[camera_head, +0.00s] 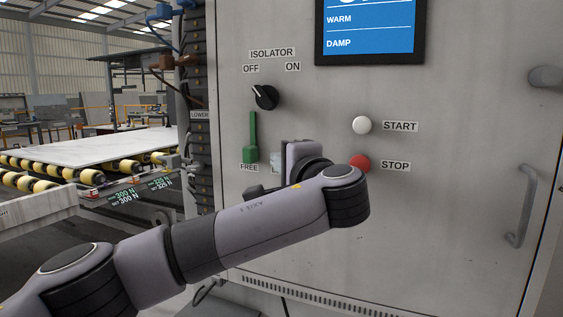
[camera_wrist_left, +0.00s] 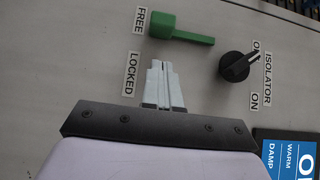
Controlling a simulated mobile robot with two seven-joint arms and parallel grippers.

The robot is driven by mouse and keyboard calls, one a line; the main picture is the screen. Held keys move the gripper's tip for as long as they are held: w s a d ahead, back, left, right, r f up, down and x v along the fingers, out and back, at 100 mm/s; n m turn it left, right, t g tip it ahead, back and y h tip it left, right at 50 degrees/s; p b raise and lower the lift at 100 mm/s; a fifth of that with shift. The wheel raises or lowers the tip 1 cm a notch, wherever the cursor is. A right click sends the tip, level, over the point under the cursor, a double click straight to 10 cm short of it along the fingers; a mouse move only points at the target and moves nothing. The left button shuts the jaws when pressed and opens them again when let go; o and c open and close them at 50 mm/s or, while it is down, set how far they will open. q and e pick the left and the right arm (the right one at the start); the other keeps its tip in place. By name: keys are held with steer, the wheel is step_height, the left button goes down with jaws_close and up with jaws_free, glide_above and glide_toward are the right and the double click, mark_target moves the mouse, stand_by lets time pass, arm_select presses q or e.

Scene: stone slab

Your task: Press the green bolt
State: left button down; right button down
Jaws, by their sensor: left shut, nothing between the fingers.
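The green bolt (camera_head: 251,140) is on the grey cabinet front, a thin bar with a thick block at its lower end just above the FREE label (camera_head: 249,168). In the left wrist view the bolt (camera_wrist_left: 180,32) shows whole, its block beside the FREE label. My left gripper (camera_wrist_left: 161,66) is shut and empty, its pale fingertips beside the LOCKED label (camera_wrist_left: 132,73) and apart from the bolt. In the head view my left gripper (camera_head: 276,158) is just right of the bolt's block, partly hidden by my wrist. I cannot tell whether the fingertips touch the panel. My right gripper is not in view.
Above the bolt is a black isolator knob (camera_head: 265,97), also in the left wrist view (camera_wrist_left: 236,65). A white START button (camera_head: 362,125) and red STOP button (camera_head: 359,162) lie to the right. A handle (camera_head: 525,206) sticks out at the far right. A roller table (camera_head: 90,150) is at left.

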arm_select(q)
steer(key=b+v, duration=0.1)
steer(key=v, duration=0.7)
steer(key=shift+s, duration=0.3)
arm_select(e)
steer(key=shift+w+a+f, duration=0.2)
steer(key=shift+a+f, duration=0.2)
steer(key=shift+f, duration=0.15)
arm_select(q)
steer(key=shift+d, duration=0.15)
steer(key=shift+f, duration=0.15)
